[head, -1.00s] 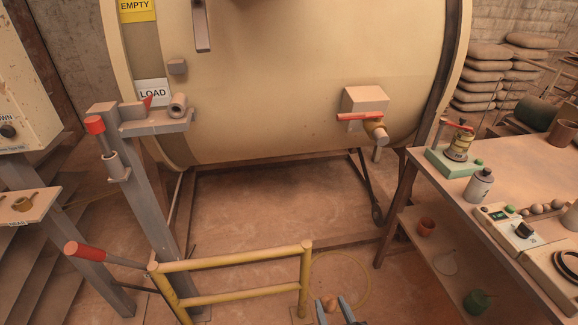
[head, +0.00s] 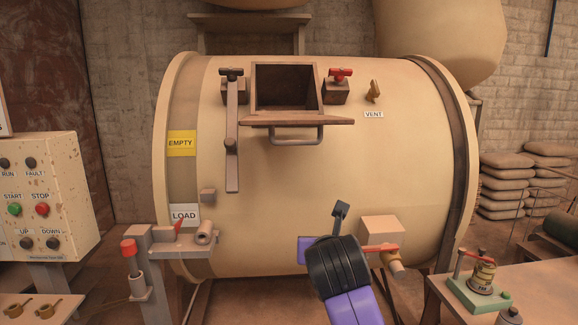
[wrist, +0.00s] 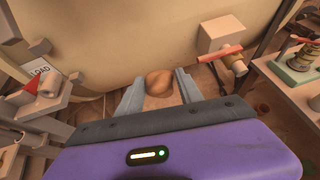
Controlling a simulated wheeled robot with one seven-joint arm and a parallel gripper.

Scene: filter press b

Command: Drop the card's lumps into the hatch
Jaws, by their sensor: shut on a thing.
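The hatch (head: 287,88) is an open, dark square mouth high on the front of the cream drum (head: 260,190). Its flap (head: 297,120) stands out below the mouth with a handle under it. A round brown lump (wrist: 159,82) is between the fingers of my gripper (wrist: 157,88), which is shut on it. In the head view my gripper (head: 340,208) is in front of the drum, below and right of the hatch, and the lump cannot be made out. The card is not seen.
A red-handled valve (head: 380,248) sticks out at the drum's lower right. A bench (head: 550,290) with a green-based device (head: 480,292) stands at right. A bracket (head: 180,242) is at lower left, near the control box (head: 40,195). The drum front between gripper and hatch is clear.

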